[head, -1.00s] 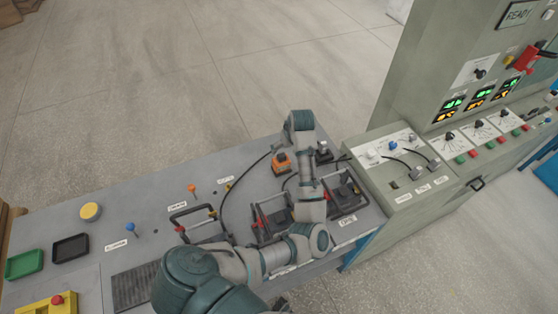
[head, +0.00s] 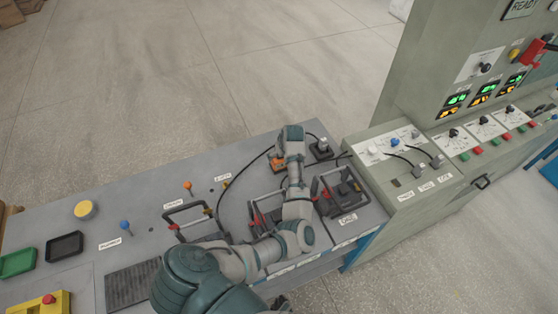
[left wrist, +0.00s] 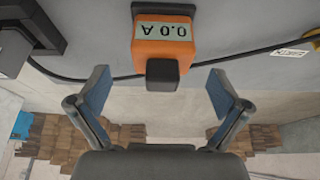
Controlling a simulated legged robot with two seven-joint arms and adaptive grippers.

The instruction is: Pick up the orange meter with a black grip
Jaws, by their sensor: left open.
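The orange meter (left wrist: 178,42) stands on the bench, with a "0.0 A" display that appears upside down in the left wrist view. Its black grip (left wrist: 162,72) sticks out towards my left gripper (left wrist: 160,92). The two fingers are open and wide apart, one on each side of the grip's line, and do not touch it. In the head view, the meter (head: 277,164) is partly hidden by my left forearm and wrist, and the gripper fingers are hidden there. My right gripper is not in view.
A black cable (left wrist: 80,78) runs past the meter. A dark device with a light knob (head: 321,149) stands right of it. Black-framed holders (head: 342,190) lie nearer the bench front. A control console (head: 400,160) rises at the right.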

